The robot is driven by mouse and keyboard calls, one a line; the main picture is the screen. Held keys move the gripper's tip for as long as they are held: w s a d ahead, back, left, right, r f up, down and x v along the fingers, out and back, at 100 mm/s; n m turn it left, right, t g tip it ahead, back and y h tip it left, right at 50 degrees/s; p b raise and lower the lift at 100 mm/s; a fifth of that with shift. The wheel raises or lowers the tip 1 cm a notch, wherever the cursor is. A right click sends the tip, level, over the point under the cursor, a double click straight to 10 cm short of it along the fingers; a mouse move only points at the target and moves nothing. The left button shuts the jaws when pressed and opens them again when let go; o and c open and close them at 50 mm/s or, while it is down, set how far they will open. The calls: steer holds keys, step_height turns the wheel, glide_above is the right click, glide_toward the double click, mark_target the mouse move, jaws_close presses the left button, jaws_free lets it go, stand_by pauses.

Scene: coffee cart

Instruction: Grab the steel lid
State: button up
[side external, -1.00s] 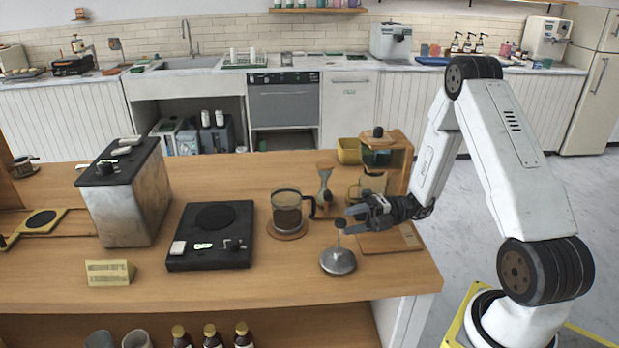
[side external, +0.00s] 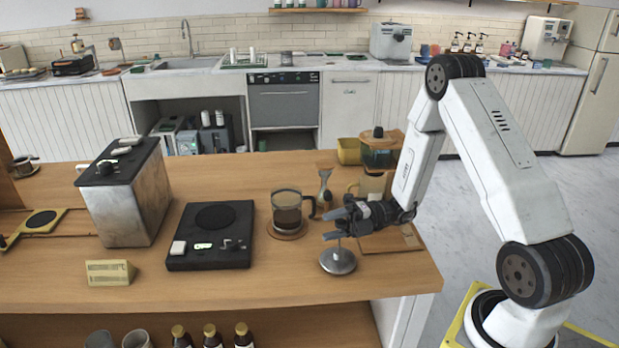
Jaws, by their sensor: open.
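The steel lid (side external: 338,262) is a shiny dome that lies on the wooden counter near its front right. A thin stem rises from it, and its top is hidden behind or between my gripper's fingers. My gripper (side external: 331,225) reaches in from the right, roughly level, with its fingers apart around the top of the stem. I cannot tell whether the fingers touch the knob.
A glass coffee pot (side external: 287,212) stands on a round coaster to the left of the gripper. A black hot plate (side external: 211,236) is further left. A wooden board (side external: 391,242) lies under the gripper, and a wooden-topped brewer stands behind. Bare counter (side external: 300,287) lies in front.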

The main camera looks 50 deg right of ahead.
jaws_close()
stand_by(0.3)
stand_by(1.3)
